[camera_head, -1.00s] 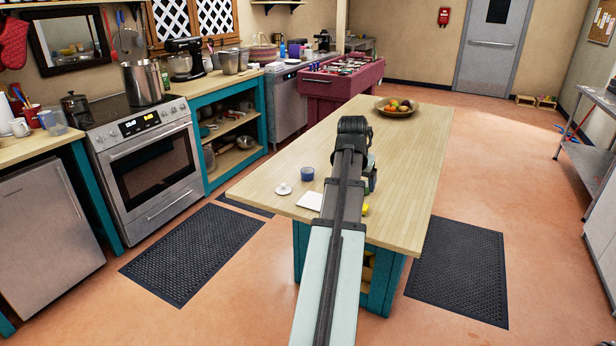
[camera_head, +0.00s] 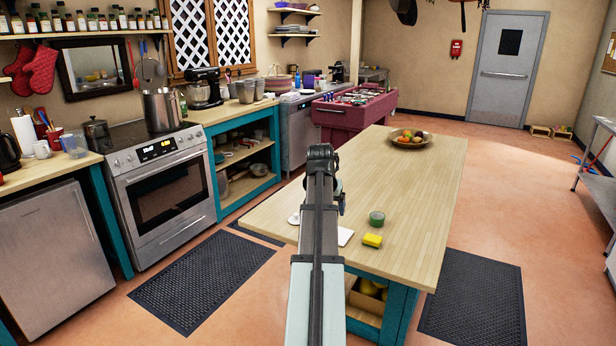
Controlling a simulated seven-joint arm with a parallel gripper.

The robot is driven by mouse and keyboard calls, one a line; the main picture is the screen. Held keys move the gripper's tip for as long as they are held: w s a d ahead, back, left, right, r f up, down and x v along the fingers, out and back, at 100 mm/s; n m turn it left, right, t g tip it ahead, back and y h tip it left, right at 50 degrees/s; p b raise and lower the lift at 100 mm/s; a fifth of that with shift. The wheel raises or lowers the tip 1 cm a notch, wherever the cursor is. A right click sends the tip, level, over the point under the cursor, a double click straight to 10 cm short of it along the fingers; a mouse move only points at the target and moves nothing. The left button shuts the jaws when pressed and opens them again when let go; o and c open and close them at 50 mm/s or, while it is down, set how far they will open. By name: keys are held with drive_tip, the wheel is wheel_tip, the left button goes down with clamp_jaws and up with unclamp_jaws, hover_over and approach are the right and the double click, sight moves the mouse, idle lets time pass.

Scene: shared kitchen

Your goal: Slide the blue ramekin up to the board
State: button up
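The blue ramekin is not visible now; my arm covers the part of the island where it stood in the earlier view. A white flat square, apparently the board (camera_head: 345,236), lies near the island's front edge, its left part hidden behind my arm. My arm reaches over the island from the front. The fingers of my gripper are hidden behind the arm, so I cannot see their opening or any contact.
On the wooden island top (camera_head: 420,190) are a green ramekin (camera_head: 377,218), a yellow sponge (camera_head: 372,240), a white lid-like piece (camera_head: 293,218) left of my arm, and a fruit bowl (camera_head: 410,140) at the far end. The right middle is clear.

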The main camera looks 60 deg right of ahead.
drive_tip(key=w+d+n, duration=0.2)
drive_tip(key=w+d, duration=0.3)
drive_tip(key=w, duration=0.6)
drive_tip(key=w+d+r+n+g, duration=0.1)
drive_tip(key=d+n, duration=0.3)
drive_tip(key=n, duration=0.8)
drive_tip(key=w+d+r+n+g, duration=0.1)
drive_tip(key=d+n, duration=0.3)
drive_tip(key=n, duration=0.9)
drive_tip(key=shift+w+r+g, duration=0.15)
drive_tip(key=shift+w+g, duration=0.45)
drive_tip(key=shift+w, duration=0.1)
drive_tip(key=shift+d, duration=0.1)
drive_tip(key=x, duration=1.3)
drive_tip(key=shift+s+d+f, duration=0.1)
drive_tip(key=shift+d+f, duration=0.05)
drive_tip(key=shift+f, duration=0.2)
drive_tip(key=shift+c, duration=0.4)
drive_tip(key=c, duration=1.1)
